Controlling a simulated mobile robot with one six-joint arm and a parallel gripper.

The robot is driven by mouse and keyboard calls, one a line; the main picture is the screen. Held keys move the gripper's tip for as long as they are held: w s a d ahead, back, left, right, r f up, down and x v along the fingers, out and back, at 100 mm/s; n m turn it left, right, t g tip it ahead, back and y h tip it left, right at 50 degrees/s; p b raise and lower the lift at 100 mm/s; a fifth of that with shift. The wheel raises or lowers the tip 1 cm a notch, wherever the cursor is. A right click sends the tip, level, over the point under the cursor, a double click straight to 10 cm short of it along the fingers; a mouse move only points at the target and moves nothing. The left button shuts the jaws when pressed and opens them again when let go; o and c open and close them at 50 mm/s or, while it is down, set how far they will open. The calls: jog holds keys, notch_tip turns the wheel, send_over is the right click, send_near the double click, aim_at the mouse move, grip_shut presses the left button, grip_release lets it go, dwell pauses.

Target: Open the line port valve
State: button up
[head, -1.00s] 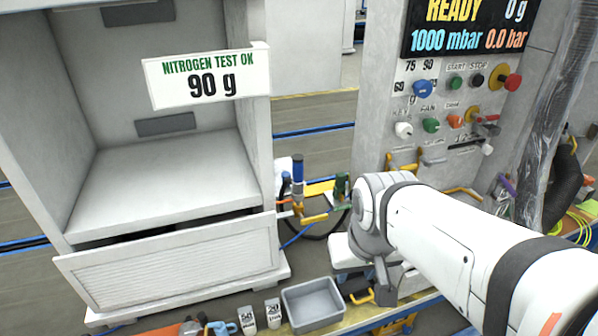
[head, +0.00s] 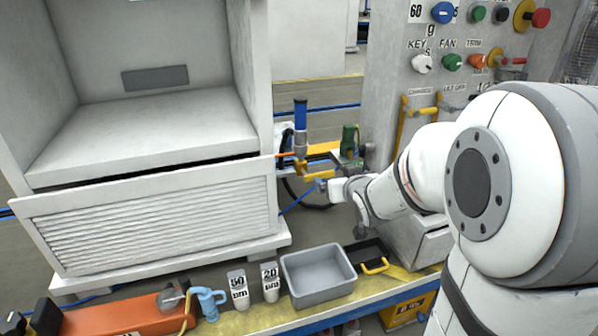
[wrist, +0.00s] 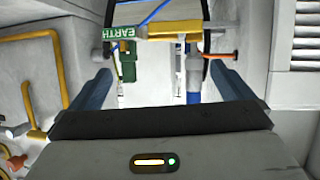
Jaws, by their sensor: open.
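The pipework between the white cabinet and the control panel has a blue-topped upright fitting (head: 300,125) with an orange lever (head: 287,156), a yellow handle (head: 318,175) and a green fitting (head: 349,141). I cannot tell for sure which part is the line port valve. My gripper (head: 324,187) is just below and in front of the yellow handle. In the wrist view, my blue fingers (wrist: 163,76) are spread with nothing gripped. Beyond them show the yellow bar (wrist: 174,30), the blue fitting (wrist: 193,75), the orange lever (wrist: 221,55) and the green fitting (wrist: 129,62).
The white cabinet (head: 150,215) stands left, the control panel (head: 395,70) right. A grey bin (head: 318,277), a black tray (head: 368,258) and labelled bottles (head: 237,284) sit on the bench below. Yellow rails (head: 402,122) and black hose lie near my arm.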

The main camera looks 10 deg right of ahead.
aim_at(320, 177)
jog(key=w+a+f+n+t+y+b, duration=0.1)
jog(key=w+a+f+t+y+b, duration=0.15)
jog(key=w+f+t+b, duration=0.35)
jog(key=shift+g+y, duration=0.25)
jog(key=shift+g, duration=0.65)
jog(key=w, duration=0.2)
jog(key=w+f+b, duration=0.1)
jog(key=w, duration=0.1)
jog(key=w+b, duration=0.1)
jog(key=w, duration=0.1)
jog(key=shift+w+a+f, duration=0.3)
jog(key=shift+w, duration=0.2)
jog(key=shift+c, duration=0.4)
